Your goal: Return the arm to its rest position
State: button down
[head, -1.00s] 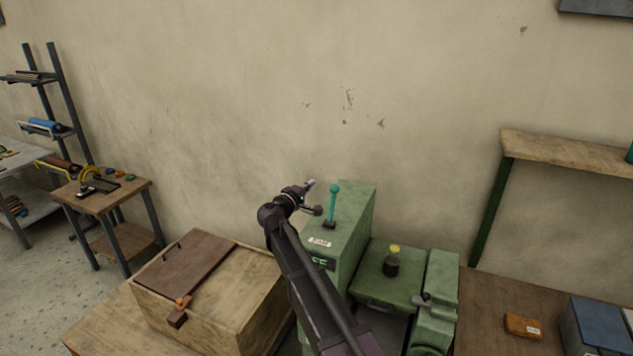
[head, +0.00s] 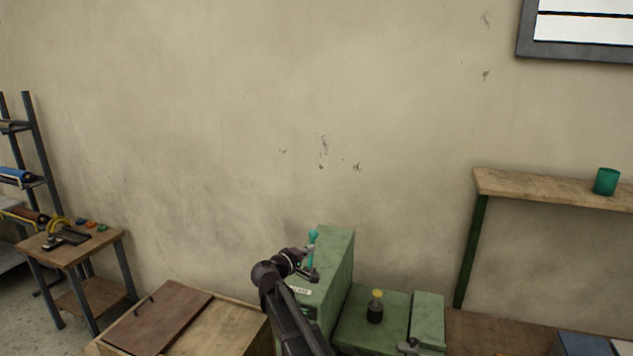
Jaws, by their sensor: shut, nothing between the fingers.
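My gripper (head: 312,263) is at the end of my dark arm, low in the middle of the head view. It is shut and empty, beside the upper part of the green machine (head: 336,262). A teal lever with a round knob (head: 313,236) stands on the machine, just behind my gripper in the picture. I cannot tell whether they touch. My arm hides part of the machine's front.
A dark bottle with a yellow cap (head: 375,307) stands on the machine's lower part. A wooden box with a brown lid (head: 160,316) is at left. A shelf (head: 540,187) with a green cup (head: 606,181) is at right. A small side table (head: 75,248) stands far left.

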jog(key=s+d+f+m+g+y+b, duration=0.1)
jog(key=s+d+f+m+g+b, duration=0.25)
jog(key=s+d+f, duration=0.4)
jog(key=s+d+f+m+g+y+b, duration=0.15)
jog(key=s+d+f+g+b, duration=0.3)
jog(key=d+f, duration=0.6)
jog(key=s+d+f+m+g+y+b, duration=0.2)
jog(key=s+f+m+g+y+b, duration=0.2)
jog(key=s+f, duration=1.4)
jog(key=g+y+b, duration=0.1)
jog(key=y+b, duration=0.2)
jog(key=b, duration=0.4)
jog(key=shift+s+d+m, duration=0.15)
jog(key=shift+s+m, duration=0.15)
jog(key=shift+s, duration=0.05)
jog(key=shift+w+f, duration=0.1)
jog(key=shift+f, duration=0.05)
